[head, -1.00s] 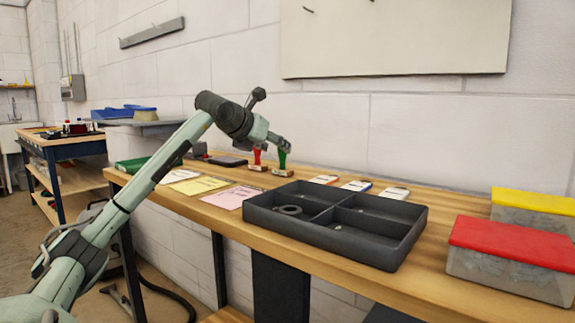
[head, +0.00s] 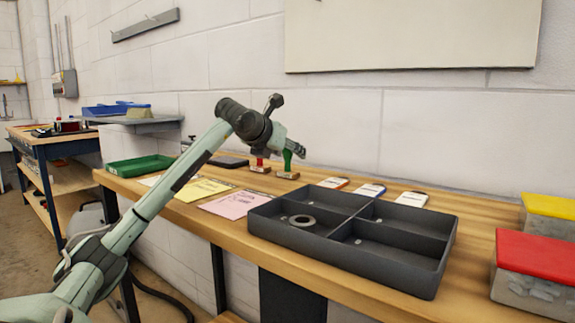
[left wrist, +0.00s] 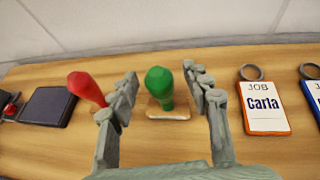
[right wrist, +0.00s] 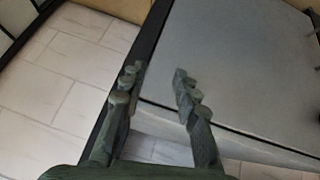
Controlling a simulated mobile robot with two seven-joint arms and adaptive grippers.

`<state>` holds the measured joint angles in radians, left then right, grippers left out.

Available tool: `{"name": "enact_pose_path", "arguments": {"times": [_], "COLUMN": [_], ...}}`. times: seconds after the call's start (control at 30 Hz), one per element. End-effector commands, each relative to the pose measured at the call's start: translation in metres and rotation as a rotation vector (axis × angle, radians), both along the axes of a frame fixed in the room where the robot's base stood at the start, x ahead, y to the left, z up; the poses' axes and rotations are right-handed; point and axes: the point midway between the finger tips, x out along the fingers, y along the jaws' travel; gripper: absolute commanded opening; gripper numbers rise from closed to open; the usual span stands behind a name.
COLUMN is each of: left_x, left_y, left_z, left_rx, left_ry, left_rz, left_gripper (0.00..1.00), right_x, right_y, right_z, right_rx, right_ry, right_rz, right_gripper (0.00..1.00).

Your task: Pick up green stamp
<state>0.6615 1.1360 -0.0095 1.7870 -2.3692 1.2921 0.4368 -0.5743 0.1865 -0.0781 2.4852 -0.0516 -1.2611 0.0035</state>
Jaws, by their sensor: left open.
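The green stamp (head: 287,161) stands upright on the bench near the wall, with a green handle and a pale wooden base. My left gripper (head: 298,150) is open at it and partly covers it. In the left wrist view the green stamp (left wrist: 160,90) shows between the two spread fingers, with gaps on both sides. The red stamp (left wrist: 87,88) stands just left of the left finger, which partly overlaps it; it also shows in the head view (head: 259,164). My right gripper (right wrist: 157,76) is open and empty, away from the stamps.
A dark divided tray (head: 350,235) holding a ring sits at the front. Name cards (left wrist: 263,107) lie right of the stamps, and a dark ink pad (left wrist: 48,106) lies left. Pink and yellow papers (head: 236,203) lie in front. Lidded boxes (head: 540,255) stand far right.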

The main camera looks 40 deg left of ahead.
Motion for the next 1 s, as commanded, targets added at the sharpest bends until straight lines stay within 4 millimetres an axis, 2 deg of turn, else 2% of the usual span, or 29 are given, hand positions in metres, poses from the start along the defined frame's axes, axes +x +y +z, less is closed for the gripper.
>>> {"name": "enact_pose_path", "arguments": {"times": [0.2, 0.23, 0.6, 1.0], "left_x": [0.0001, 0.0001, 0.0001, 0.0001], "left_y": [-0.0003, -0.0003, -0.0001, 0.0], "left_z": [-0.0004, -0.0004, -0.0003, 0.0045], "left_rx": [0.0, 0.0, 0.0, 0.0], "left_ry": [0.0, 0.0, 0.0, -0.001], "left_rz": [0.0, 0.0, 0.0, 0.0], "left_gripper": [0.48, 0.46, 0.0, 0.0], "right_x": [0.0003, 0.0003, 0.0017, 0.0016], "right_y": [0.002, 0.002, 0.0015, -0.0009], "right_z": [0.0002, 0.0002, 0.0016, 0.0031], "right_rx": [0.002, 0.002, 0.002, -0.002], "right_ry": [-0.002, -0.002, -0.006, -0.002], "right_rz": [0.004, 0.004, 0.003, -0.002], "right_gripper": [0.3, 0.3, 0.3, 0.3]}}
